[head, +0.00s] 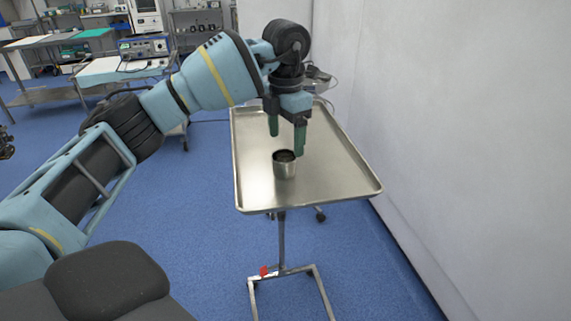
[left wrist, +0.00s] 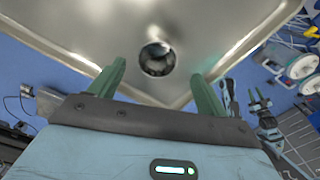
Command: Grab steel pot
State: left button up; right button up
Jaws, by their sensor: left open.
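The steel pot (head: 285,170) is a small, shiny, upright cup with a dark inside. It stands on the steel tray (head: 340,180), near the tray's front left. In the left wrist view the pot (left wrist: 157,58) shows from above as a round rim, between and beyond my fingers. My left gripper (head: 286,144) points down with its two green fingers apart and empty. It is above the tray, over and slightly behind the pot, not around it. What looks like my right gripper (left wrist: 259,101) shows small at the right of the left wrist view; its opening is unclear.
The tray has a raised rim and stands on a wheeled stand (head: 281,240). A white wall (head: 450,120) rises close on the right. Carts with devices (head: 143,47) stand at the back left. The rest of the visible tray surface is bare.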

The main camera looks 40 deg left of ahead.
aim_at(284, 159)
pick_arm(q)
jog(key=shift+w+f, duration=0.2)
jog(key=shift+f, duration=0.85)
jog(key=shift+s+a+f, duration=0.1)
jog(key=shift+f, duration=1.2)
jog(key=shift+s+a+f, duration=0.1)
jog(key=shift+f, duration=1.15)
jog(key=c, duration=1)
jog(key=shift+c, duration=0.2)
jog(key=shift+r, duration=0.15)
